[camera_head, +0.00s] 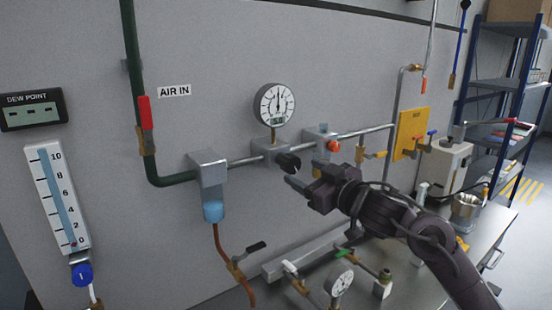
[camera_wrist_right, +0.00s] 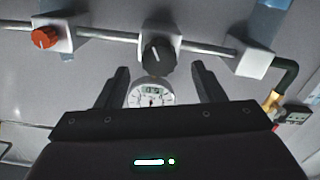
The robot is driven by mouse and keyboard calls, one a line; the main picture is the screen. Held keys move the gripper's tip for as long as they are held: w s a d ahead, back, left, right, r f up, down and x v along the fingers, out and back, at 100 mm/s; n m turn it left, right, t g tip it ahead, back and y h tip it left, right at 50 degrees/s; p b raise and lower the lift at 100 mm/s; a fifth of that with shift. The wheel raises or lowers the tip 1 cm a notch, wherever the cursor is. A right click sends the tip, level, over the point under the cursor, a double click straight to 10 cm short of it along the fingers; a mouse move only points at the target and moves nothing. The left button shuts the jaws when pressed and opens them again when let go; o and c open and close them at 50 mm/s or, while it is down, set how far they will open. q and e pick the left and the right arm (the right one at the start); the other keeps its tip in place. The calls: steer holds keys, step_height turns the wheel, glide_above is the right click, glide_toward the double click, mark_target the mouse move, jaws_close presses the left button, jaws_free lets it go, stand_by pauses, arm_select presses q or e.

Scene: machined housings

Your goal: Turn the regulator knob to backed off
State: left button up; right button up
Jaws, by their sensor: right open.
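The regulator knob (camera_head: 289,162) is black and sits on the front of a grey block under the round gauge (camera_head: 274,105) on the wall pipe. In the right wrist view the knob (camera_wrist_right: 158,56) shows a light pointer mark and lies beyond the gap between my fingers. My right gripper (camera_head: 303,178) is just in front and to the right of the knob in the head view, open and empty. Its two fingers also show in the right wrist view (camera_wrist_right: 160,78), spread apart, with no visible contact with the knob. My left gripper is out of view.
An orange-red knob (camera_head: 333,146) on another block is close to the right along the pipe. A filter block (camera_head: 208,168) with a blue bowl stands to the left. Valves and a second gauge (camera_head: 340,282) crowd the bench below. The wall left of the green pipe holds a flow scale (camera_head: 50,180).

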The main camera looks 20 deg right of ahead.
mark_target(294, 164)
steer(key=shift+w+r+p, duration=0.2)
steer(key=shift+r+p, duration=0.25)
steer(key=shift+r, duration=0.05)
steer(key=p+x, duration=0.1)
steer(key=x, duration=0.1)
steer(key=shift+w+a, duration=0.2)
steer(key=shift+w, duration=0.05)
steer(key=x, duration=0.2)
steer(key=shift+w+a+f+p, duration=0.15)
steer(key=shift+w+p, duration=0.2)
steer(key=shift+w, duration=0.2)
steer(key=shift+f, duration=0.1)
steer(key=c, duration=0.6)
steer(key=shift+a, duration=0.1)
steer(key=c, duration=0.4)
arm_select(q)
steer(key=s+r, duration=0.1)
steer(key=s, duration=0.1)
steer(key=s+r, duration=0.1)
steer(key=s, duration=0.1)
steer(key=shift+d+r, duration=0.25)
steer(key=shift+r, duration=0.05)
arm_select(e)
steer(key=shift+o, duration=0.2)
